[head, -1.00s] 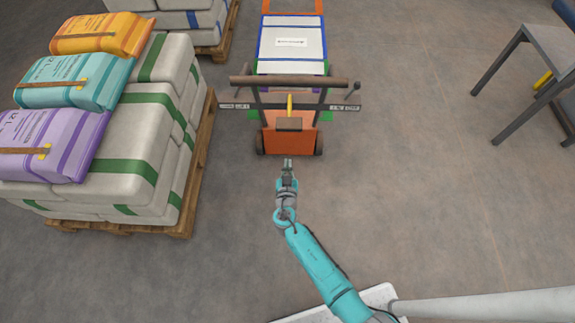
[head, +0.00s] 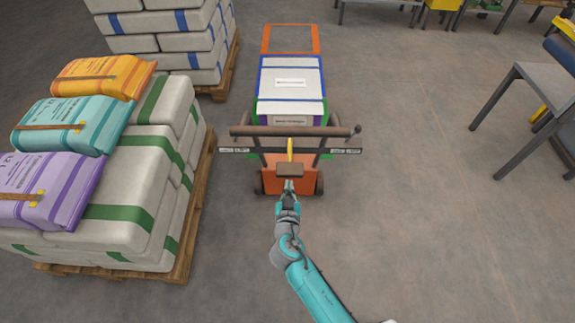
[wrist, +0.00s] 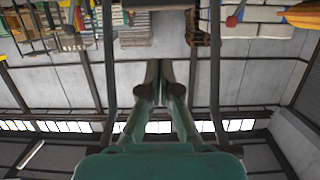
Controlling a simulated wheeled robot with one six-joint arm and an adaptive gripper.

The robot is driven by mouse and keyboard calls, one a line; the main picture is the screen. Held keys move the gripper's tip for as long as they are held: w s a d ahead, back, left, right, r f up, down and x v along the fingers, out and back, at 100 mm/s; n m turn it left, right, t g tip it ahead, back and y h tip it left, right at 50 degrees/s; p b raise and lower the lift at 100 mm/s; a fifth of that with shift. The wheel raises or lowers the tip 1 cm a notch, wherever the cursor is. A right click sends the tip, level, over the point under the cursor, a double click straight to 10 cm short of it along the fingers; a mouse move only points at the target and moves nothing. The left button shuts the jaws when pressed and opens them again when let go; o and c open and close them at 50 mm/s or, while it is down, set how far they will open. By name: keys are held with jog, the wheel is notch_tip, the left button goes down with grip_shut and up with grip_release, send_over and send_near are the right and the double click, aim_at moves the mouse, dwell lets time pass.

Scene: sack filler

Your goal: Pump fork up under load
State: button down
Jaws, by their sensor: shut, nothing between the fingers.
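The orange hand truck (head: 272,181) stands ahead, with a dark crossbar (head: 250,131) and a short yellow upright lever (head: 290,149). A brown block (head: 290,170) sits below the lever. A white load with blue bands (head: 291,85) rests on the truck. An orange frame (head: 291,52) shows beyond the load. My gripper (head: 289,187) is shut and empty, its tips just below the brown block in the picture; I cannot tell whether they touch it. In the wrist view my gripper's fingers (wrist: 158,72) are together. The fork under the load is hidden.
At left, a pallet (head: 180,262) bears white sacks with green bands, topped by purple, teal and orange sacks. Another stacked pallet (head: 228,75) stands behind. A grey table (head: 530,80) is at right. Floor between truck and table is clear.

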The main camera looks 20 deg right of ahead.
jog(key=shift+w+r, duration=0.1)
jog(key=shift+r, duration=0.85)
jog(key=shift+w, duration=0.1)
send_over(289, 174)
jog(key=shift+s+a+f, duration=0.1)
jog(key=shift+s+f, duration=0.1)
jog(key=shift+f, duration=0.85)
jog(key=f, duration=0.3)
jog(key=shift+w, duration=0.3)
jog(key=shift+f, duration=0.65)
jog(key=shift+f, duration=0.15)
